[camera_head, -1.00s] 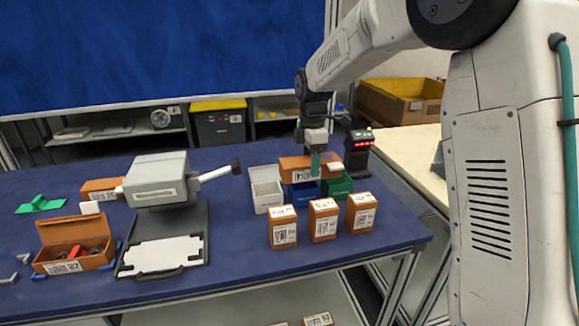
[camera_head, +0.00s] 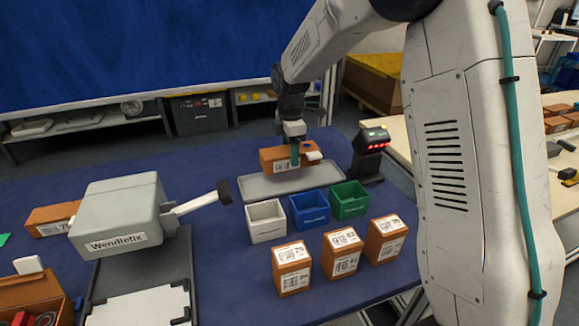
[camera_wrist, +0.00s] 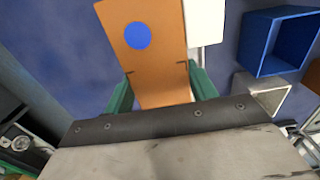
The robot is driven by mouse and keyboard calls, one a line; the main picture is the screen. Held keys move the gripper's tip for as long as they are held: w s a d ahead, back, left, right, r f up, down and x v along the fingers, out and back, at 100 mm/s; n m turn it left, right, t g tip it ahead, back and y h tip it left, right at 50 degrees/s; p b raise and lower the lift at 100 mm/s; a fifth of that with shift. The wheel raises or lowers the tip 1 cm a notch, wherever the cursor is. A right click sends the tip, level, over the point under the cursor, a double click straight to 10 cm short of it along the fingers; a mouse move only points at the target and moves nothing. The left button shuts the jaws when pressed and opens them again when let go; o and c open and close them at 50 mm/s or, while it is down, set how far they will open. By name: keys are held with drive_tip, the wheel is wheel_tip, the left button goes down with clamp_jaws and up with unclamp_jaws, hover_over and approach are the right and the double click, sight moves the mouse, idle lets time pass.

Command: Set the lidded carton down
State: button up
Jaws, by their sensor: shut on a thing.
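The orange-brown lidded carton (camera_head: 272,160) has a white label on its front and a white tab at its right end. My gripper (camera_head: 295,154) is shut on it from above, with a green finger across its front. In the wrist view the carton (camera_wrist: 155,65) shows a blue dot, and green fingers press on both sides of it; my gripper (camera_wrist: 161,92) hides its near end. In the head view the carton overlaps the back of a flat grey tray (camera_head: 262,191). I cannot tell whether it touches the tray.
White (camera_head: 266,221), blue (camera_head: 309,209) and green (camera_head: 349,200) bins stand in front of the tray. Several labelled cartons (camera_head: 291,269) stand nearer. A black scanner (camera_head: 370,158) with red lights is right of the tray. A grey Wendlefix machine (camera_head: 122,215) stands left.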

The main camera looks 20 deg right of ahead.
drive_tip(key=shift+f, duration=2.4)
drive_tip(key=shift+f, duration=0.1)
drive_tip(key=o, duration=1)
drive_tip(key=shift+o, duration=0.2)
